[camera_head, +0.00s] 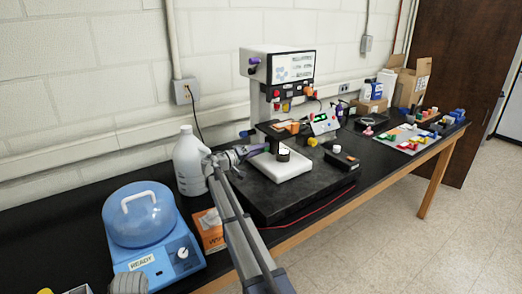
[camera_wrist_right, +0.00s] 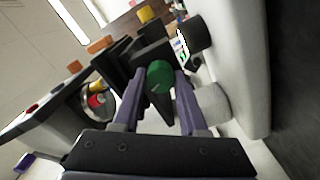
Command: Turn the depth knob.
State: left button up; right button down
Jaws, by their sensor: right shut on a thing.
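A white bench machine (camera_head: 290,66) with a printed panel stands upright on a dark slab against the wall. My right gripper (camera_head: 262,150) reaches its left side, just below a blue knob (camera_head: 246,133). In the right wrist view a round green knob (camera_wrist_right: 160,77) sits between the two purple fingertips of my right gripper (camera_wrist_right: 158,88), which is shut on it. The knob's marking cannot be read, and its mount is partly hidden by dark parts.
A white jug (camera_head: 190,165), an orange box (camera_head: 210,230) and a blue lidded device (camera_head: 150,255) stand left of my right arm. A black box with a white knob (camera_head: 341,159) sits right of the machine. Cartons (camera_head: 412,82) stand farther back. The slab's front is fairly clear.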

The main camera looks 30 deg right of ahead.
jog(key=n, duration=1.2)
jog(key=shift+f+n, duration=0.1)
jog(key=shift+n, duration=0.2)
dwell(0.5)
jog(key=shift+c, duration=2.2)
grip_release()
jog(key=a, duration=0.7)
jog(key=shift+s+a, duration=0.35)
jog(key=shift+a, duration=0.05)
